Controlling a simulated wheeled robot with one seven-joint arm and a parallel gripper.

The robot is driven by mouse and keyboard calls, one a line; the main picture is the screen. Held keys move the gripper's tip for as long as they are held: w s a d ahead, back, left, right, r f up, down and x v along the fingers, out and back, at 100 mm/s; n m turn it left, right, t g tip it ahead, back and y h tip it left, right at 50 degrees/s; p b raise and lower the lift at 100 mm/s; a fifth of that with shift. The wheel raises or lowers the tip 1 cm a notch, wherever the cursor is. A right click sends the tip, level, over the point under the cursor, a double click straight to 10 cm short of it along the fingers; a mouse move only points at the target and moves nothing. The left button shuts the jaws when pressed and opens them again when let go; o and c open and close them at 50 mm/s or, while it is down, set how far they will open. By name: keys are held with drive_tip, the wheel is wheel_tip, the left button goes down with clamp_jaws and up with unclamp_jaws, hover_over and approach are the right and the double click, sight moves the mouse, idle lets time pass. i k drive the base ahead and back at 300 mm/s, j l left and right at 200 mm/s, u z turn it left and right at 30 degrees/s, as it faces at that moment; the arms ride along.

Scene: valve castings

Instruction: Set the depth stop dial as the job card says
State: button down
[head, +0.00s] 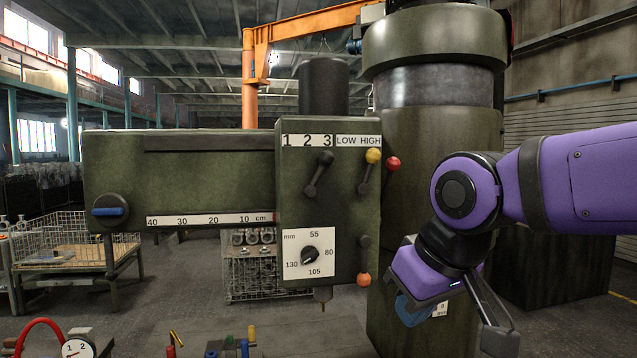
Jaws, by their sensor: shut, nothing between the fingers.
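The depth stop dial (310,255) is a black knob on a white plate on the front of the green drill head. The plate reads mm, with 55 at top, 80 at right, 105 at bottom and 130 at left. The knob's pointer seems to lean to the upper right, between 55 and 80, but it is too small to be sure. My gripper (499,340) is shut and empty at the lower right, well to the right of the dial and apart from it. No readable job card shows.
Above the dial are a black lever (319,172), a yellow-knobbed lever (372,158) and a red knob (393,164). An orange-knobbed lever (363,262) hangs right of the dial. The thick green column (440,150) stands behind my arm. A wire crate (65,250) stands left.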

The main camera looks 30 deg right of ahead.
sight(309, 253)
drive_tip(key=i+j+u, duration=0.25)
drive_tip(key=i+j, duration=0.15)
drive_tip(key=i+j+u, duration=0.25)
drive_tip(key=i+j, duration=0.15)
drive_tip(key=i+j+u, duration=0.25)
drive_tip(key=i, duration=0.2)
drive_tip(key=i+j+u, duration=0.25)
drive_tip(key=i, duration=0.2)
drive_tip(key=z, duration=2.65)
drive_tip(key=k, duration=0.1)
